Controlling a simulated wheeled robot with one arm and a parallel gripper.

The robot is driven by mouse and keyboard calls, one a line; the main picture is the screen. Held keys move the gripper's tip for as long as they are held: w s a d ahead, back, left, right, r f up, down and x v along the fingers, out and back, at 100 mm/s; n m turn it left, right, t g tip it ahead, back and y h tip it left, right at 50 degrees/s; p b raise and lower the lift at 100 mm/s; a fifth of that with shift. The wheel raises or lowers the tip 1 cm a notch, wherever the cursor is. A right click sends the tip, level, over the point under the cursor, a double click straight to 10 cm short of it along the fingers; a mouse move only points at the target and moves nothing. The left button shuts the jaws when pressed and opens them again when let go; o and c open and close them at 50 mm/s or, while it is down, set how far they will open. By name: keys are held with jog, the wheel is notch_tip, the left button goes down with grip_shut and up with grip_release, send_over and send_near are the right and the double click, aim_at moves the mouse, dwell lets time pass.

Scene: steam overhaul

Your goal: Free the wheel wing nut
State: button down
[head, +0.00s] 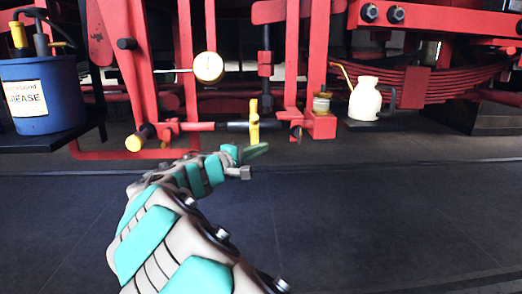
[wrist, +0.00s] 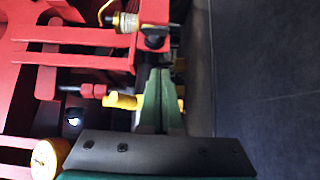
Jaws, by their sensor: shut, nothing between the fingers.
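The yellow wing nut (head: 254,122) stands upright on the end of a dark rod on the red framework in the head view. In the wrist view its yellow wing (wrist: 123,101) shows left of my fingers, with a bit of yellow to their right; the fingers hide its middle. My gripper (head: 258,150) has green fingers and sits just in front of the wing nut's lower end in the head view. In the wrist view my gripper (wrist: 162,75) is shut, its fingertips together and empty, in line with the nut. I cannot tell whether they touch it.
A round gauge (head: 208,67) hangs left of the nut. An amber-topped cup (head: 321,103) and a pale oil can (head: 364,100) stand to the right. A blue grease bucket (head: 42,94) is at far left. Red bars surround the nut; the dark floor (head: 380,220) in front is clear.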

aim_at(297, 139)
jog(key=shift+w+d+p, duration=0.15)
jog(key=shift+w+d, duration=0.6)
jog(key=shift+d, duration=0.7)
jog(key=shift+w+d+p, duration=0.2)
jog(key=shift+w+d, duration=0.6)
jog(key=shift+d, duration=0.65)
jog(key=shift+w+d+p, duration=0.15)
jog(key=shift+w+d, duration=0.6)
jog(key=shift+d, duration=0.7)
jog(key=shift+f, duration=0.15)
